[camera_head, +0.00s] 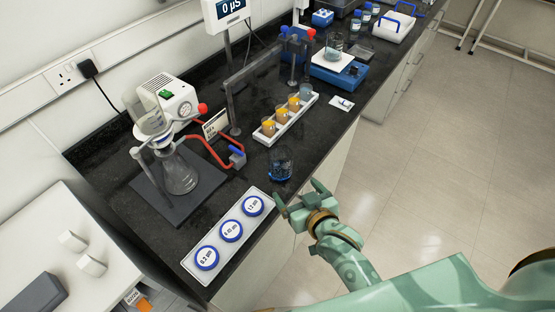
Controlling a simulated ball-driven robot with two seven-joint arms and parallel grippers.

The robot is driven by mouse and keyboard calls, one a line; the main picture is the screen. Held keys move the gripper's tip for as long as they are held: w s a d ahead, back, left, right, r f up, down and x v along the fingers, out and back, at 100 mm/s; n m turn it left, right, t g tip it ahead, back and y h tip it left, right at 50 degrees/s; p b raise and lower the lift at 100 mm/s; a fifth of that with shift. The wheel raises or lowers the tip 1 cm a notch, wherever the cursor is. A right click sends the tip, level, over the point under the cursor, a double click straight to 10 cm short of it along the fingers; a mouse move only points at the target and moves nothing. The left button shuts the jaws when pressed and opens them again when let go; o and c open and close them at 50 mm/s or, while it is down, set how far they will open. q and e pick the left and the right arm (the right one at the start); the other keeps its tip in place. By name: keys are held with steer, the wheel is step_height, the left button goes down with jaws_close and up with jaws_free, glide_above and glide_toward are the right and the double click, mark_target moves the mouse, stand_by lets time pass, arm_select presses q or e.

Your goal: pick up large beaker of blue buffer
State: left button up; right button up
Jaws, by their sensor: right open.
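A glass beaker with a layer of blue liquid (281,168) stands upright on the dark bench top near its front edge. My right gripper (299,195) comes in from the lower right, just in front of the beaker and past the bench edge. Its fingers are spread apart with nothing visible between them. The gripper looks apart from the beaker, though the exact gap is hard to judge. My left gripper is not in view.
A white tray with three blue-rimmed discs (231,232) lies left of the beaker. A white rack with orange-filled vessels (287,118) stands behind it. A flask (180,174) and pump (165,98) with red tubing are at the left. Another beaker (333,48) sits on a blue device.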

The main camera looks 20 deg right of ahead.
mark_target(283, 173)
steer(key=b+x, duration=0.1)
steer(key=x, duration=0.7)
steer(key=shift+d+f, duration=0.1)
steer(key=shift+f, duration=0.1)
steer(key=shift+w+f+b, duration=0.1)
steer(key=shift+w+b, duration=0.2)
steer(key=shift+w, duration=0.25)
steer(key=x, duration=0.3)
steer(key=b+x, duration=0.1)
steer(key=x, duration=0.1)
steer(key=shift+w+d+r, duration=0.1)
steer(key=shift+d+r, duration=0.15)
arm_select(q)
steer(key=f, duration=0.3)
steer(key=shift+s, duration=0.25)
arm_select(e)
steer(key=shift+r, duration=0.1)
steer(key=c, duration=1.2)
